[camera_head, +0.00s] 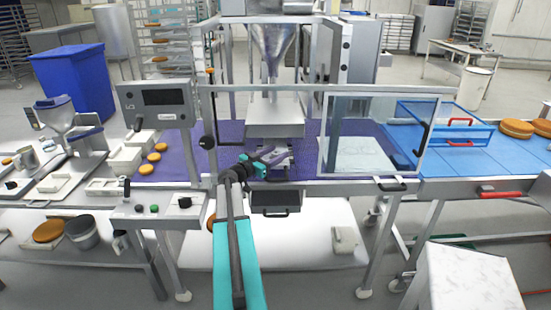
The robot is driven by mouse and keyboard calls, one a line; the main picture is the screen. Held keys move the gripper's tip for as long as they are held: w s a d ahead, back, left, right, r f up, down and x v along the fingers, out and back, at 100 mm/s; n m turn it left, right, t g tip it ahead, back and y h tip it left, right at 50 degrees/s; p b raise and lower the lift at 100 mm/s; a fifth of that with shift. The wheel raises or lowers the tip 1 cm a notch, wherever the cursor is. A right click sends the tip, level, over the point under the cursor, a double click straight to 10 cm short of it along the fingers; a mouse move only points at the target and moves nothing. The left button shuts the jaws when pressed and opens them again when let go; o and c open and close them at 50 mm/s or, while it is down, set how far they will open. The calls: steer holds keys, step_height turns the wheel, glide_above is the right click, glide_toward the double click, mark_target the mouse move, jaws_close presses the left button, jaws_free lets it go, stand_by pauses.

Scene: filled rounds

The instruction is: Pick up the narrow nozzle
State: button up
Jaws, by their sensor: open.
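My gripper (269,157) is at the end of my teal and dark arm, in the middle of the head view. It is inside the machine frame, over the purple belt (210,165) and just below the metal block (275,122) under the hopper. It is open, and I see nothing held, though its fingertips are small and partly merge with grey metal parts behind them. I cannot pick out the narrow nozzle for certain. Small pale pieces near the white trays (125,160) on the left are too small to identify.
The steel hopper (272,50) stands above the belt. A clear guard door (370,135) is on the right and a control box (157,103) on the left. Orange rounds (154,157) lie at the belt's left end. A blue crate (445,125) stands on the blue belt at right.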

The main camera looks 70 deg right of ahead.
mark_target(276, 152)
steer(key=c, duration=1.2)
steer(key=shift+r, duration=0.1)
steer(key=shift+r+b, duration=1.15)
steer(key=shift+r, duration=0.5)
steer(key=b+v, duration=0.6)
steer(key=v, duration=1.2)
